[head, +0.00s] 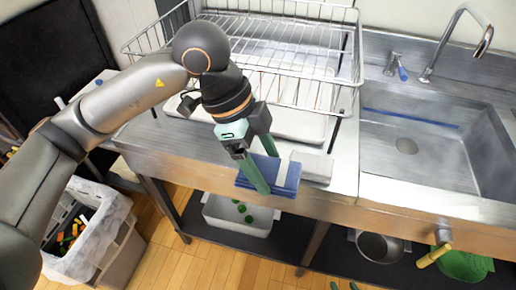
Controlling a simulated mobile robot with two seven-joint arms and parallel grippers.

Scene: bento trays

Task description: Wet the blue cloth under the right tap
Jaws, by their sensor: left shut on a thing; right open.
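The blue cloth (284,187) is a folded blue piece at the front edge of the counter, left of the sink. My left gripper (266,173) is shut on the blue cloth, with one green finger in front of it. I cannot tell whether the cloth touches the counter. A tall curved tap (455,37) stands behind the sink (445,165) at the right. A shorter tap with a blue handle (396,66) stands to its left. Only the green fingertips of my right gripper (343,286) show at the bottom edge, apart and empty.
A pale block (313,166) lies on the counter right beside the cloth. A wire dish rack (345,80) stands behind. The sink looks empty. A lower shelf holds a white bin (215,209), a metal pot (378,246) and a green colander (464,264). A waste bin (105,255) is at left.

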